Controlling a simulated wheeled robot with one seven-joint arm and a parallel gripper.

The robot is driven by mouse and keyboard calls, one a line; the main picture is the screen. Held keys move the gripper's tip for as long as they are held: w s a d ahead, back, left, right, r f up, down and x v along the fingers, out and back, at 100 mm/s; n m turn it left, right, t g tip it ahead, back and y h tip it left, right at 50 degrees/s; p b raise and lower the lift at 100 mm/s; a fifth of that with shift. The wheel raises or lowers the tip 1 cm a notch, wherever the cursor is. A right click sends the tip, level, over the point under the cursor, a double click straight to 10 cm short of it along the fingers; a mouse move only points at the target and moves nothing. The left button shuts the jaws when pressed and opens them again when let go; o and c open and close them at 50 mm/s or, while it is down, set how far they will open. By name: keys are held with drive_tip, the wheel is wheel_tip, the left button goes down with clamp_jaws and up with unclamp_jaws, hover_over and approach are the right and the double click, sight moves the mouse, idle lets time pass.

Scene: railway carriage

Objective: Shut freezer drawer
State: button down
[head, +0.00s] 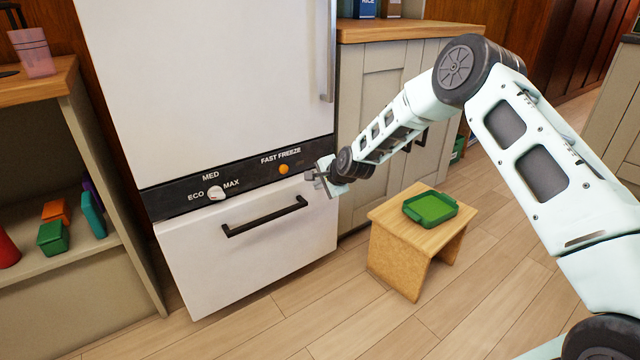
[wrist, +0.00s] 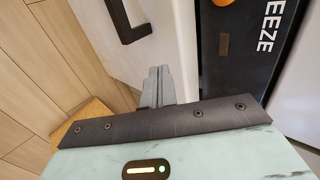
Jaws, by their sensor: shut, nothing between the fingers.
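The white freezer drawer (head: 250,265) is at the bottom of the white fridge, below a black control strip. Its black bar handle (head: 265,216) runs across its upper front. The drawer's front seems to stand slightly forward of the strip, but I cannot tell how far. My gripper (head: 318,178) is shut and empty at the drawer's upper right corner, close to the right end of the strip. In the wrist view the shut fingers (wrist: 158,86) lie over the drawer's white front, with the handle (wrist: 127,20) beyond them. Whether the fingertips touch the drawer is unclear.
The control strip (head: 240,180) carries a white dial and an orange button. A low wooden stool (head: 400,262) with a green tray (head: 430,208) stands right of the drawer. Open shelves (head: 70,262) with small containers are at left. The floor before the drawer is clear.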

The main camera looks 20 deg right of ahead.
drive_tip(key=p+v, duration=0.3)
drive_tip(key=v, duration=0.7)
drive_tip(key=shift+s, duration=0.4)
